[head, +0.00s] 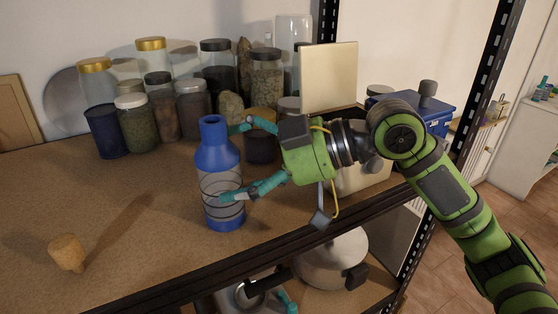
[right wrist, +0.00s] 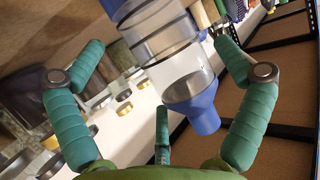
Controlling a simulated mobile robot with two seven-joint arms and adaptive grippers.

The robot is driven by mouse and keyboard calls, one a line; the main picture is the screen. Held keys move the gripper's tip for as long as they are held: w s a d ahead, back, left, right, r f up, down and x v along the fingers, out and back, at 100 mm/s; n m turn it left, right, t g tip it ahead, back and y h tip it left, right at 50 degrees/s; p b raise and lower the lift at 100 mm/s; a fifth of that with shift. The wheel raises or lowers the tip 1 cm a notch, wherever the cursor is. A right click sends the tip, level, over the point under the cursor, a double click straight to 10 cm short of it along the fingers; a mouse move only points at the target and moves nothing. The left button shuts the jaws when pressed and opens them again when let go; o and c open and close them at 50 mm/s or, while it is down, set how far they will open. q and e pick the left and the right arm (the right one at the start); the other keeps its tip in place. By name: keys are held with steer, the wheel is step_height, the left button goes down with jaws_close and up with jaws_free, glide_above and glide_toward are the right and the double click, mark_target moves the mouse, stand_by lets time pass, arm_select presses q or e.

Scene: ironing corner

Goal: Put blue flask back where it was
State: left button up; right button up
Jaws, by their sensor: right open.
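The blue flask (head: 212,160) stands upright on the brown shelf, with a clear middle band ringed by dark lines. My right gripper (head: 232,162) is open beside it, reaching in from the right, one finger near the neck and another at the lower body. In the right wrist view the flask (right wrist: 187,88) lies between the spread fingers; I cannot tell whether any finger touches it. A small teal part, apparently my left gripper (head: 286,301), shows at the bottom edge of the head view, below the shelf edge; its jaws are not clear.
A cork (head: 67,252) lies on the shelf at the front left. Several lidded jars (head: 137,122) and a stone (head: 231,107) stand at the back. A blue box (head: 437,115) is at the right. A pot (head: 330,262) sits below.

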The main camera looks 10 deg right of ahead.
steer(key=b+v, duration=0.2)
steer(key=v, duration=0.8)
steer(key=shift+b, duration=0.35)
steer(key=shift+a+f, duration=0.1)
stand_by(0.5)
